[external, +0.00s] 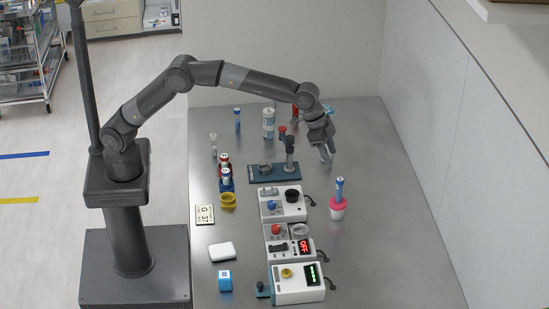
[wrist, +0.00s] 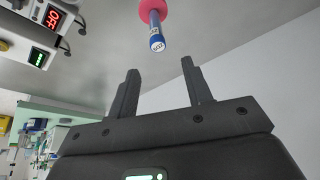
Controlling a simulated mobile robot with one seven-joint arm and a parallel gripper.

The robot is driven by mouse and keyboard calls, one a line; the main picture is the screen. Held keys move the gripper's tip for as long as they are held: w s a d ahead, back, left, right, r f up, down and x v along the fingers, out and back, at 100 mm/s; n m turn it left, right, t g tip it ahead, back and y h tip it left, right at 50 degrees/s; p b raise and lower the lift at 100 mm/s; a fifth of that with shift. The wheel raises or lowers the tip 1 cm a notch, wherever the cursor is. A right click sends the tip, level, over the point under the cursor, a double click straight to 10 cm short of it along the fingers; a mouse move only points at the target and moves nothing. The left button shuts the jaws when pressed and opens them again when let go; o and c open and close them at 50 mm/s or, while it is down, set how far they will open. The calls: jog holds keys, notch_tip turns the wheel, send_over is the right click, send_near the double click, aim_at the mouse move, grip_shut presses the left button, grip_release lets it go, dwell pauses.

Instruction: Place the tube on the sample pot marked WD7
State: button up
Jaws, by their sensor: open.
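A blue tube (external: 339,188) with a pale label band stands upright on a pink-topped white pot (external: 338,208) at the right of the table. In the wrist view the blue tube (wrist: 156,36) and the pink top (wrist: 152,9) show beyond my fingers. My gripper (external: 327,157) is open and empty, above the table and farther back than that tube. Its two fingers are spread in the wrist view (wrist: 160,66). Another blue tube (external: 237,121) stands at the back left. I cannot read the mark WD7 on any pot.
Devices with displays and cables (external: 292,247) run down the table's middle, left of the pink-topped pot. A teal-based stand (external: 262,176) is behind them. Several tubes, a white canister (external: 268,122), a yellow ring (external: 228,201) and a G 37 card (external: 205,214) are around. The right side is mostly clear.

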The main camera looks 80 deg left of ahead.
jog(key=s+a+r+n, duration=0.1)
jog(key=s+a+r, duration=0.5)
jog(key=s+a, duration=0.35)
jog(key=s+a+r+n, duration=0.2)
jog(key=s+a+r, duration=0.4)
jog(key=s+a, duration=0.35)
jog(key=s+a+f, duration=0.2)
jog(key=s+a, duration=0.1)
jog(key=s, duration=0.6)
jog(key=s+a+f+n+t+y, duration=0.1)
jog(key=s+a+f, duration=0.2)
jog(key=s, duration=0.7)
jog(key=s+a+f+n+y, duration=0.1)
jog(key=s+a+f, duration=0.2)
jog(key=s, duration=0.6)
jog(key=shift+s+a+t, duration=0.2)
jog(key=shift+a+t, duration=0.1)
jog(key=shift+a, duration=0.9)
